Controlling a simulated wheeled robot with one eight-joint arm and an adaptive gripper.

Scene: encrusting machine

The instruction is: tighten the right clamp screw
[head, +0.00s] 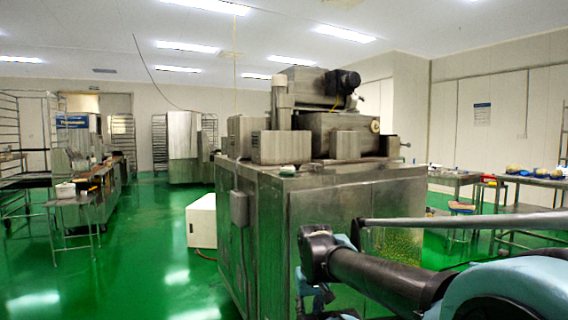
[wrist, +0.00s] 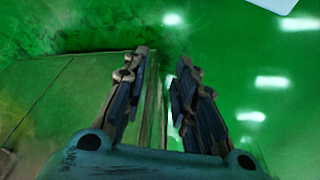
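The encrusting machine (head: 340,205) stands in the middle of the head view, a large metal cabinet with boxy units on top. A small round knob (head: 375,125) shows at the right end of its upper block. I cannot tell whether it is the right clamp screw; no clamp screw is clear in either view. My gripper (wrist: 164,60) is open and empty in the wrist view, its two fingers apart over green floor beside a metal-looking panel. My arm crosses the lower right of the head view, in front of the cabinet; the gripper is not clear there.
A white box (head: 201,221) stands on the green floor left of the machine. A small metal table (head: 74,200) is at the left, and work tables (head: 535,180) are at the right. Open floor (head: 140,270) lies at the front left.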

